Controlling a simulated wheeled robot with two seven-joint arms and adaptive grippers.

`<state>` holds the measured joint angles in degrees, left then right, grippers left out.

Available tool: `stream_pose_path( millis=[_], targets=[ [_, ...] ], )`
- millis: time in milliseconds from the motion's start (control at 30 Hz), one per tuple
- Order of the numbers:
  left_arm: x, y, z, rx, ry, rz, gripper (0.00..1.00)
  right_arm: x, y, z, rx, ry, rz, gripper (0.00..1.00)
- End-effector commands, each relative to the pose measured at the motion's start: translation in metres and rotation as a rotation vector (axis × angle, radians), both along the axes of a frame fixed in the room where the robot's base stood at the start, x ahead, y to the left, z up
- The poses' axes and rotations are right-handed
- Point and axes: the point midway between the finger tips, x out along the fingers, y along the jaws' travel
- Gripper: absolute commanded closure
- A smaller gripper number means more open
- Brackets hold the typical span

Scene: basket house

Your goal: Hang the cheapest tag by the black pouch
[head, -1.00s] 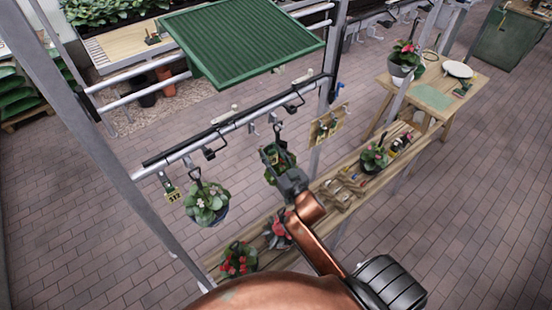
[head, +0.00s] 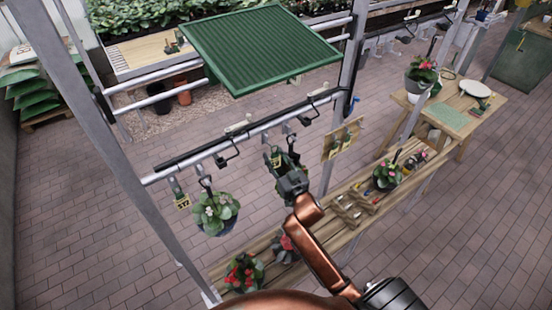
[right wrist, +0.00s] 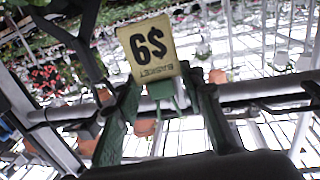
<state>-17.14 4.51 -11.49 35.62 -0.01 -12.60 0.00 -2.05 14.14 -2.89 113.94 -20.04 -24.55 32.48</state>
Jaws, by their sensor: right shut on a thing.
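My right gripper (head: 286,172) is just below the rail. In the right wrist view it is shut on a cream price tag (right wrist: 150,50) with a green clip (right wrist: 163,90). The tag appears upside down and seems to read $9, with "BASKET" on it. Another tag (head: 183,202), apparently $17, hangs from the rail at the left. Beside it hangs a white-flowered plant (head: 215,210) in a dark container (head: 213,228); I cannot tell whether this is the black pouch. A wooden board (head: 342,138) right of my gripper carries a small green item. My left gripper is out of view.
The rail (head: 240,134) bears several black hooks. A green slatted panel (head: 262,47) is above it. A wooden shelf (head: 310,224) below holds red-flowered plants (head: 245,272) and a divided wooden tray (head: 352,208). A table (head: 478,98) stands at the back right.

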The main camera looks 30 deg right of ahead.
Motion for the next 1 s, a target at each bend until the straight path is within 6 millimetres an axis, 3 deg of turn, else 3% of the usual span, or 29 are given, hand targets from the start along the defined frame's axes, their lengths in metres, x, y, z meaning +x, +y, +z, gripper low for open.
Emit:
stream_pose_path(
  millis=[1000],
  targets=[
    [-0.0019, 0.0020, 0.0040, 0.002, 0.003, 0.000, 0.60, 0.0045, 0.0002, 0.0008, 0.000, -0.001, 0.000, 0.78]
  ],
)
